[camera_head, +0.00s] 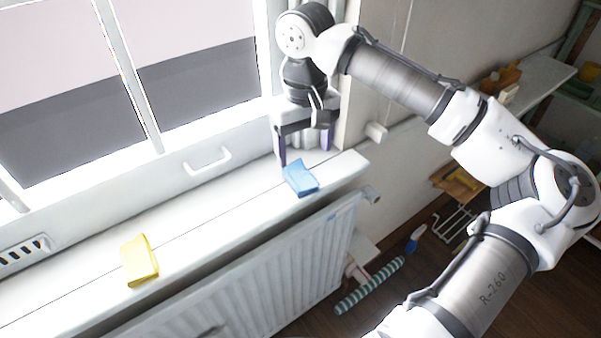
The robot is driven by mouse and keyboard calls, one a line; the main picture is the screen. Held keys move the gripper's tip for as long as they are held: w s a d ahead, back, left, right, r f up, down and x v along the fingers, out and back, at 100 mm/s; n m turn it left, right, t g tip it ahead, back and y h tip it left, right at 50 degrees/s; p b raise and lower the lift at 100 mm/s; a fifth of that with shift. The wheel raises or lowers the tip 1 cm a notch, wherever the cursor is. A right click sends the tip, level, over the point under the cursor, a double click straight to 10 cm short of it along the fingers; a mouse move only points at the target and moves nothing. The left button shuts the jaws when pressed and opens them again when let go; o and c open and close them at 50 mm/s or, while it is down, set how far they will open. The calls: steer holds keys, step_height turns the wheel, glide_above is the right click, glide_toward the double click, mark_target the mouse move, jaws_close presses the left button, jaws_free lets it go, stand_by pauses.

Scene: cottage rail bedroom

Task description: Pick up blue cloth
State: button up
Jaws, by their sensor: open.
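The blue cloth (300,179) is a small folded piece lying on the white windowsill, near the sill's right end. My gripper (305,152) is open and points down just behind and above the cloth. Its left finger comes down close to the cloth's upper left edge; the right finger is behind and to the right. I cannot tell whether the left finger touches the cloth. Nothing shows between the fingers.
A yellow folded cloth (139,261) lies on the windowsill (220,222) to the left. A window handle (207,161) juts out behind the sill. A white radiator (240,285) stands below. Shelves (535,85) are at the right. A striped roll (370,285) is low down near the floor.

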mark_target(305, 177)
step_height(305, 177, down, 8)
steer(key=shift+w+d+f+p, duration=0.15)
steer(key=shift+f+p, duration=0.1)
steer(key=shift+p, duration=0.3)
steer(key=c, duration=1.1)
